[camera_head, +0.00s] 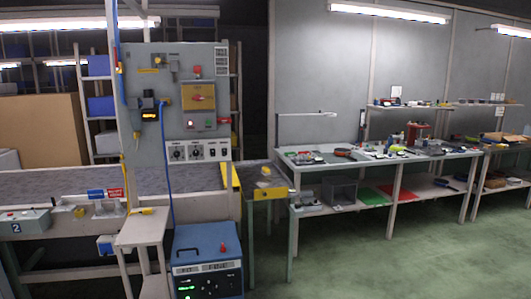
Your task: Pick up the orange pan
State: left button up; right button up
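I cannot make out an orange pan for certain in the head view. A small reddish item (342,152) lies on the long workbench (310,167), too small to identify. A small orange patch (527,130) shows at the far right edge, also unclear. Neither of my grippers is in view.
A grey conveyor (60,185) runs along the left behind a control panel (178,105) on a post. A blue machine (207,262) and a small pale stand (146,228) are in front. The green floor (400,255) at the right is clear.

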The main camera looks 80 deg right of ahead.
aim_at(347, 154)
jog(key=z, duration=3.35)
